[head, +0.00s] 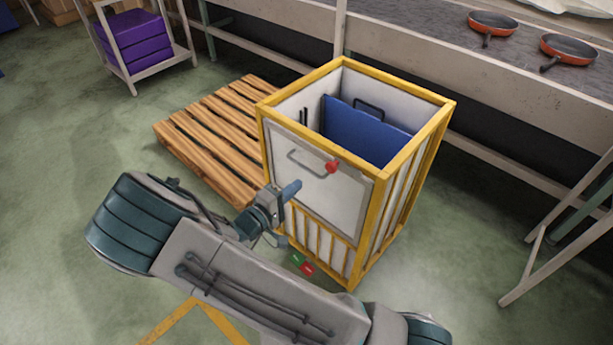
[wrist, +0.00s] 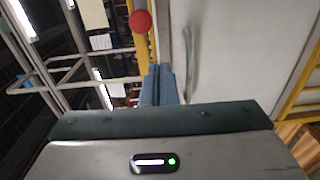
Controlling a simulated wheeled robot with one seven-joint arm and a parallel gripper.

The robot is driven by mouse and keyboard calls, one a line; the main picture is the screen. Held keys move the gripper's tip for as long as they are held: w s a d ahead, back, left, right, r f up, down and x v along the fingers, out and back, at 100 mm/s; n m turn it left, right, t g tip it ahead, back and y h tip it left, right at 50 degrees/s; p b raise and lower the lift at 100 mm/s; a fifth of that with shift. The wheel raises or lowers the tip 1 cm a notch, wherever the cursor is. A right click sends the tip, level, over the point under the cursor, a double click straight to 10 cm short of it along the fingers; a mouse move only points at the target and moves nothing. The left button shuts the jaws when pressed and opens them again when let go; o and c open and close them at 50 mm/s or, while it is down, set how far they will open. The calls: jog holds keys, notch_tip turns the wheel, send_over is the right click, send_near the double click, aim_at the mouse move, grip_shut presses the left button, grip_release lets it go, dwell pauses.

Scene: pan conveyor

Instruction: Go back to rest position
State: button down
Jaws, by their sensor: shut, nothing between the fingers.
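My gripper (head: 291,190) is shut and empty in front of the yellow-framed crate (head: 267,140). In the head view its blue fingers point at the crate's white front panel, near the grey handle (head: 300,163). I cannot tell whether the fingers touch the panel. In the wrist view the fingers (wrist: 158,80) lie together, with the handle (wrist: 190,60) beside them. A red ball-shaped knob (head: 332,167) sits at the handle's right end and also shows in the wrist view (wrist: 140,21).
A blue board (head: 360,132) stands inside the open-topped crate. A wooden pallet (head: 212,135) lies left of it. Two red pans (head: 493,22) (head: 567,48) lie on the conveyor (head: 440,45) behind. Purple bins (head: 130,37) stand on a rack at the back left. Green floor is clear at the left.

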jog(key=w+a+r+m+g+y, duration=0.2)
jog(key=w+m+y, duration=0.15)
jog(key=y, duration=0.45)
notch_tip(320, 180, up, 9)
jog(key=s+m+g+y+p, duration=0.2)
jog(key=y, duration=0.4)
jog(key=s+d+r+m+g, duration=0.1)
jog(key=s+d+r+g, duration=0.1)
jog(key=s+d+r, duration=0.2)
jog(key=s+d+r+m+g+h, duration=0.1)
jog(key=s+d+r, duration=0.4)
jog(key=s+d, duration=0.6)
jog(key=s+m+g+p, duration=0.1)
jog(key=s+g, duration=0.1)
jog(key=s, duration=0.4)
jog(key=shift+s+d+r, duration=0.2)
jog(key=shift+s+d, duration=0.05)
jog(key=shift+s, duration=0.05)
jog(key=shift+m, duration=0.25)
